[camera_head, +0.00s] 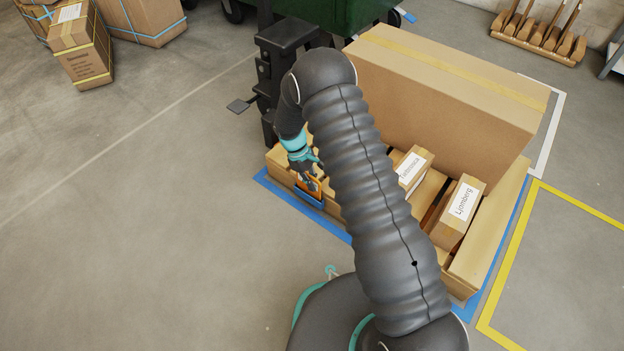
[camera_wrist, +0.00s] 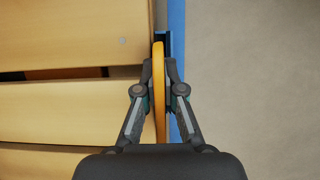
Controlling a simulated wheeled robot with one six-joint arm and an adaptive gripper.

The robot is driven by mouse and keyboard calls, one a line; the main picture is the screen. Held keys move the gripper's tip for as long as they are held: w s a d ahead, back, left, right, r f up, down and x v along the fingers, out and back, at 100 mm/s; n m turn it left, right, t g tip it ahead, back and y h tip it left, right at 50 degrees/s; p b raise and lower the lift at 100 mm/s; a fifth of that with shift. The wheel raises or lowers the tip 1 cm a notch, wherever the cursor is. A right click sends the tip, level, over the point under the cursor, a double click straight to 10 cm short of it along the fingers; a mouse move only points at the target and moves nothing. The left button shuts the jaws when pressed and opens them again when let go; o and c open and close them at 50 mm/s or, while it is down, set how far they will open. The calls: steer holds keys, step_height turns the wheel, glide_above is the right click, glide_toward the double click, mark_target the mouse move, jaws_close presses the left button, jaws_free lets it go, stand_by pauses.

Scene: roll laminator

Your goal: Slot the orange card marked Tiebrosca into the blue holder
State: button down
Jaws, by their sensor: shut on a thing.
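The orange card (camera_head: 316,184) is upright in my gripper (camera_head: 308,172), at the near left side of the wooden pallet. In the wrist view the card (camera_wrist: 159,85) shows edge-on as a thin orange strip between the two fingers of my gripper (camera_wrist: 159,90), which are shut on it. The blue holder (camera_head: 308,198) is on the pallet's side, right at the card's lower edge. In the wrist view a dark blue part of the holder (camera_wrist: 163,38) shows by the card's far end. I cannot tell whether the card sits inside the slot. The card's marking is not readable.
The pallet (camera_head: 490,245) carries a large carton (camera_head: 440,95) and small labelled boxes, one reading Ljomberg (camera_head: 460,210). Blue floor tape (camera_head: 335,230) runs along the pallet. A dark lift mast (camera_head: 280,70) stands behind my gripper.

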mark_target(314, 196)
steer(key=shift+s+f, duration=0.1)
steer(key=shift+f, duration=0.75)
steer(key=c, duration=1.2)
jaws_free()
steer(key=shift+d, duration=0.1)
steer(key=shift+c, duration=0.2)
step_height(314, 196, down, 3)
steer(key=shift+f, duration=0.1)
steer(key=shift+v, duration=0.8)
steer(key=shift+s+d+r, duration=0.1)
steer(key=shift+d+r, duration=0.05)
steer(key=shift+r, duration=0.55)
steer(key=shift+v, duration=3.8)
